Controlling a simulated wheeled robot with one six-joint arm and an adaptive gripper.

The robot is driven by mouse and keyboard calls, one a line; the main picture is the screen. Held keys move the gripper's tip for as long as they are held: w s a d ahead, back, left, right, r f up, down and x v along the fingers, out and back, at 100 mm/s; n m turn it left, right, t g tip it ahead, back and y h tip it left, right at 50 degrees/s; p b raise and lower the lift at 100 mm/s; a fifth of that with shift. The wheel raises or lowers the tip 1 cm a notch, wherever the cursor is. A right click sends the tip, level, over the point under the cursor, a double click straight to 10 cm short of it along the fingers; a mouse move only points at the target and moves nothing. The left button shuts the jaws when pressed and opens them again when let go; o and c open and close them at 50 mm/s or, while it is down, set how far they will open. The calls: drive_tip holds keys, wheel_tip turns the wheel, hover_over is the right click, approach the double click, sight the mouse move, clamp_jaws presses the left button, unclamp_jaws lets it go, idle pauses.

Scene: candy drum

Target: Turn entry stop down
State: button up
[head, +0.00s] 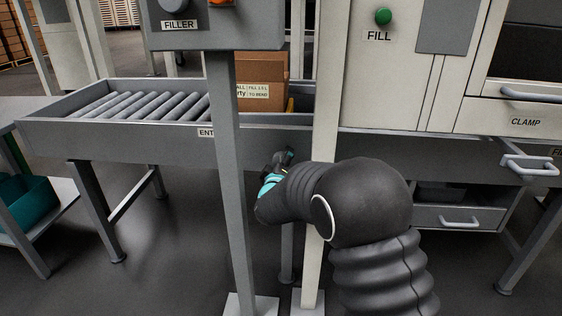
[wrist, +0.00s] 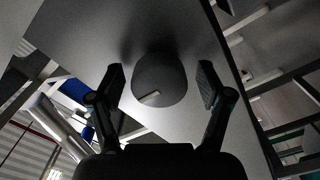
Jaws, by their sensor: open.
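The entry stop's label (head: 206,133), cut off by a grey post to "ENT", is on the side rail of the roller conveyor (head: 70,131). In the wrist view a round dark grey knob (wrist: 160,72) with a pale pointer mark stands on a grey panel. My gripper (wrist: 161,84) is open, with one finger on each side of the knob and visible gaps between. In the head view my gripper (head: 284,157) is small beside the conveyor's side, partly hidden by my own arm; the knob cannot be made out there.
The grey post (head: 229,180) carries the FILLER panel (head: 190,28). A pale post (head: 322,150) stands close to my arm. Drawers with handles (head: 528,165) are at right.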

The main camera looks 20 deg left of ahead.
drive_tip(key=c, duration=1.2)
drive_tip(key=shift+o, duration=0.2)
drive_tip(key=shift+f+m+b, duration=0.1)
drive_tip(key=shift+m+b, duration=0.3)
drive_tip(key=shift+b, duration=0.15)
drive_tip(key=m+b, duration=0.3)
drive_tip(key=b, duration=0.1)
drive_tip(key=shift+f+m, duration=0.1)
drive_tip(key=shift+m, duration=0.3)
drive_tip(key=m+b, duration=0.4)
drive_tip(key=m, duration=0.1)
drive_tip(key=shift+m, duration=0.3)
drive_tip(key=m+b, duration=0.3)
drive_tip(key=m, duration=0.1)
drive_tip(key=shift+r+m+b, duration=0.2)
drive_tip(key=shift+m+b, duration=0.45)
drive_tip(key=shift+m, duration=1.15)
